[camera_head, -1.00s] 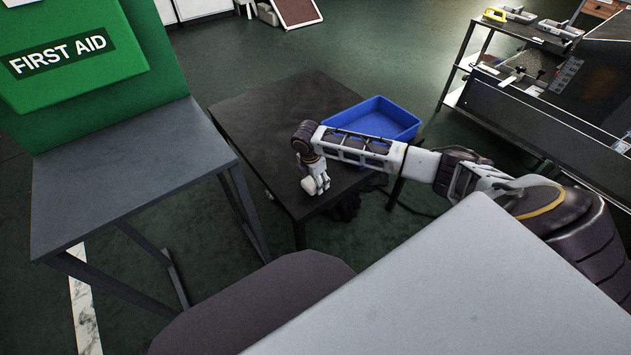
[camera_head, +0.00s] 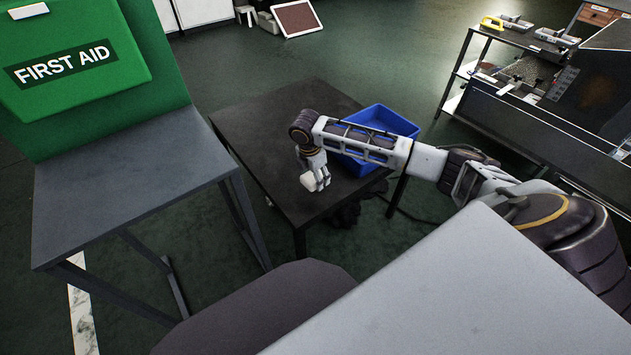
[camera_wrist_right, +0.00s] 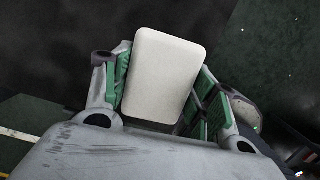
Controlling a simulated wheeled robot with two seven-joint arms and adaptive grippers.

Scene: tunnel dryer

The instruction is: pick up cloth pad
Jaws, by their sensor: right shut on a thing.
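The cloth pad (camera_wrist_right: 160,76) is a white rounded block between the two green-lined fingers of my right gripper (camera_wrist_right: 163,92) in the right wrist view. The gripper is shut on it, one finger on each side. In the head view the right gripper (camera_head: 318,180) points down over the near part of the dark table, with the pale pad (camera_head: 310,183) at its fingertips. Whether the pad touches the tabletop or is just above it, I cannot tell. My left gripper is not in view.
A blue bin (camera_head: 385,122) stands on the dark table (camera_head: 255,125), partly behind my right forearm. A grey bench (camera_head: 130,185) with a green first aid box (camera_head: 70,65) is at left. A metal rack (camera_head: 490,45) with trays stands at the upper right.

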